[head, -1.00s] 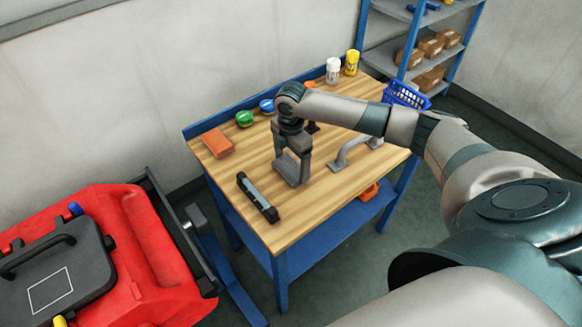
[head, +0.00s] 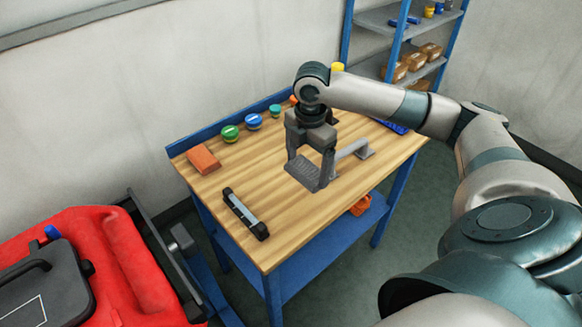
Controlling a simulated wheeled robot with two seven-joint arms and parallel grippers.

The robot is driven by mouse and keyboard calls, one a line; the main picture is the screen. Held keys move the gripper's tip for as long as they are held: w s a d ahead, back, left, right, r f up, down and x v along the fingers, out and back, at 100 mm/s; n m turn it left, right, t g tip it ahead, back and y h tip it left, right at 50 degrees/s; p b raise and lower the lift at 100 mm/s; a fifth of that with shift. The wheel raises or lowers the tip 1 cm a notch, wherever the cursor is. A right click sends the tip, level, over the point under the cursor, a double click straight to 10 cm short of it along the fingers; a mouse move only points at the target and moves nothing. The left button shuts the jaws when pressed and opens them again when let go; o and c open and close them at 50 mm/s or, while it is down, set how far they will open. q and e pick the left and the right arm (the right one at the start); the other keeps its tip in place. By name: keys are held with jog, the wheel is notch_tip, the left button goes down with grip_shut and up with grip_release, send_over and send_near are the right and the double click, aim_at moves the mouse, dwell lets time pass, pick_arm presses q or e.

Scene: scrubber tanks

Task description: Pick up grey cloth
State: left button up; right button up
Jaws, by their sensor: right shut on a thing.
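The grey cloth (head: 302,173) hangs between the fingers of my right gripper (head: 311,171), over the middle of the wooden workbench (head: 205,193). The gripper is shut on it and points down. The fingers hide part of the cloth. I cannot tell for sure how far the cloth is above the bench top. My left gripper is not in view.
A grey bar handle (head: 352,150) lies just right of the cloth. A black-ended tool (head: 243,212) lies front left. An orange block (head: 203,159), a green tub (head: 230,133) and a blue tub (head: 253,121) stand along the back. A red machine (head: 110,265) stands left.

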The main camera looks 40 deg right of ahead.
aim_at(313, 176)
jog(key=shift+s+d+r+b, duration=0.15)
jog(key=shift+s+d+r, duration=0.15)
jog(key=shift+s+r, duration=0.3)
jog(key=shift+s+d+r+b, duration=0.15)
jog(key=shift+s+d+r, duration=0.2)
jog(key=shift+s, duration=0.4)
jog(key=o, duration=0.5)
jog(key=c, duration=0.4)
jog(key=shift+a+f+m, duration=0.1)
jog(key=shift+a+m, duration=0.4)
jog(key=shift+a, duration=0.35)
jog(key=shift+s+a+r+m+b, duration=0.3)
jog(key=shift+s+a+m, duration=0.1)
jog(key=shift+a+m, duration=2.7)
jog(key=shift+s+a+r+m+b, duration=0.25)
jog(key=shift+s+a+m, duration=0.2)
jog(key=shift+a+m, duration=2.6)
jog(key=shift+s+a+r+m+b, duration=0.2)
jog(key=shift+s+a+r+m, duration=0.15)
jog(key=shift+a+m, duration=2.75)
jog(key=shift+a+n, duration=0.3)
jog(key=shift+n, duration=0.05)
